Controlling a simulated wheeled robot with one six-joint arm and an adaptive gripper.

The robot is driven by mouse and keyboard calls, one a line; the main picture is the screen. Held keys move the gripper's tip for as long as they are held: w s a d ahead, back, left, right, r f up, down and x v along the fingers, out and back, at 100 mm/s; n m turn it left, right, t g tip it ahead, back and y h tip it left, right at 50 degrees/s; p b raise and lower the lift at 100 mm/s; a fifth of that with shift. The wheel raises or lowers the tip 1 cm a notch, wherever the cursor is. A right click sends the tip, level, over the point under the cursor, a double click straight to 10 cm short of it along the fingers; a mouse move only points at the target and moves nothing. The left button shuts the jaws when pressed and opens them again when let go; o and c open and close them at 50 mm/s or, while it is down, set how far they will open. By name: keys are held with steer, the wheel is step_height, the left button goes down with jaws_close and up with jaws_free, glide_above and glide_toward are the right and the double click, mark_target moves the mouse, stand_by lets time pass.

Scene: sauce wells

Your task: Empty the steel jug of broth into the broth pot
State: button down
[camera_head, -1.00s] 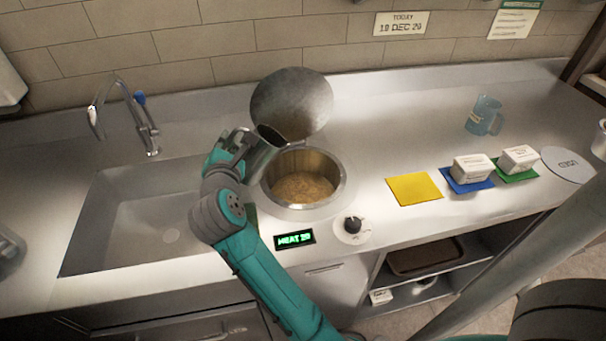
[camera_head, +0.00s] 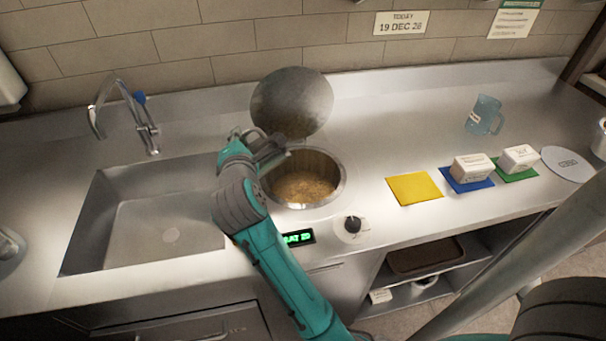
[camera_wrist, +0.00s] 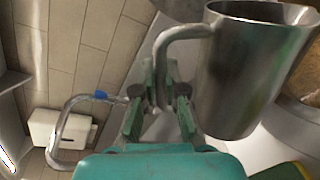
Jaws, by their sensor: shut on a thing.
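The steel jug (camera_head: 272,158) is tilted over the left side of the broth pot, its lip toward the pot. In the wrist view the jug (camera_wrist: 245,75) shows its side, handle and part of its mouth; its inside is mostly hidden. My gripper (camera_wrist: 160,98) is shut on the jug's handle. In the head view my gripper (camera_head: 240,146) is left of the pot, partly hiding the jug. The broth pot (camera_head: 318,161) is a round well set in the counter, with brown broth (camera_head: 303,188) in it. No pouring stream is clearly visible.
A round steel lid (camera_head: 292,100) stands raised behind the pot. A sink (camera_head: 140,215) with a tap (camera_head: 140,120) is at left. A knob (camera_head: 352,225) and green display (camera_head: 298,238) are in front. A yellow mat (camera_head: 414,188), white blocks and a blue mug (camera_head: 484,115) are at right.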

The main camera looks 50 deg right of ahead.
steer(key=shift+s+d+f+m, duration=0.15)
steer(key=shift+d+f+m, duration=0.15)
steer(key=shift+m, duration=0.1)
steer(key=shift+s+d+r+m+y, duration=0.3)
steer(key=shift+s+d+r+m, duration=0.15)
steer(key=shift+d+r+m, duration=0.35)
steer(key=shift+s+d+r+m+y+p, duration=0.2)
steer(key=shift+s+d+r+m, duration=0.2)
steer(key=shift+d, duration=0.3)
steer(key=shift+s+d+r+m+y+p, duration=0.1)
steer(key=shift+s+d+r+m+p, duration=0.1)
steer(key=shift+s+d+r+m, duration=0.35)
steer(key=shift+s+d+r+m+p, duration=0.15)
steer(key=shift+s+d+m+p, duration=0.1)
steer(key=shift+d, duration=0.2)
steer(key=shift+s+d+r+m+p, duration=0.1)
steer(key=shift+d+m+p, duration=0.1)
steer(key=shift+d, duration=0.2)
